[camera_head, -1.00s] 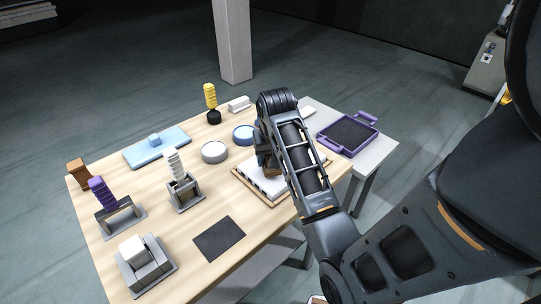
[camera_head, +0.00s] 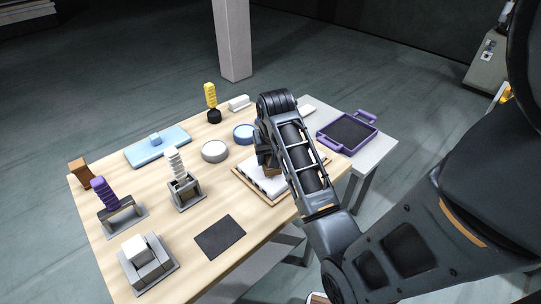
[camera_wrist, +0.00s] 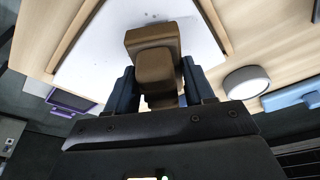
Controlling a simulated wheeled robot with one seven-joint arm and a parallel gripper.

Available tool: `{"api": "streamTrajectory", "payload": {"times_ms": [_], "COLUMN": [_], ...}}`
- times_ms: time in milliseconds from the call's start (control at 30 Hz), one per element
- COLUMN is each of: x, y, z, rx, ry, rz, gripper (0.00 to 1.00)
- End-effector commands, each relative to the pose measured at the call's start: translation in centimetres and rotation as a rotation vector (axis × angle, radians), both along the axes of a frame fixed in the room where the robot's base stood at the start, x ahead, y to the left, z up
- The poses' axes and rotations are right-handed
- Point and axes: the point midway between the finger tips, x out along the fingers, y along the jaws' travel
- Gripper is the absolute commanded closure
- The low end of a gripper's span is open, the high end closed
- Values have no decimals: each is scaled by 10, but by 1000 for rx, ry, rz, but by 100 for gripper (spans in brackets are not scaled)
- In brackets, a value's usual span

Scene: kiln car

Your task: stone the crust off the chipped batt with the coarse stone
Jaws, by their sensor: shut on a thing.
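My gripper (camera_wrist: 160,84) is shut on a brown stone (camera_wrist: 158,48), a block with a smaller raised grip, one finger on each side. The stone is over the white batt (camera_wrist: 92,42) and looks close to or against its face; I cannot tell if they touch. A few small grey marks show on the batt beside the stone. In the head view the batt (camera_head: 273,187) lies in a wooden frame (camera_head: 262,200) at the table's right side. My arm hides part of the batt, and the gripper (camera_head: 266,160) is partly hidden there.
A purple-handled tray (camera_head: 348,133) stands on the grey side table at right. Left of the batt are a grey round dish (camera_head: 215,151), a blue round dish (camera_head: 244,133), a white-handled tool (camera_head: 175,162) in its stand and a dark mat (camera_head: 220,238). Another brown block (camera_head: 80,172) stands far left.

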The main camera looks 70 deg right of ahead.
Motion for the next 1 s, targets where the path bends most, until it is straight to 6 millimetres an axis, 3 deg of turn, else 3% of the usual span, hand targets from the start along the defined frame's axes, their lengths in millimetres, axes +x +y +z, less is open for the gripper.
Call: {"api": "streamTrajectory", "payload": {"times_ms": [467,1000], "x": [1,29], "y": [1,37], "z": [0,1], "rx": [0,-1], "ry": [0,-1], "rz": [0,2], "gripper": [76,76]}}
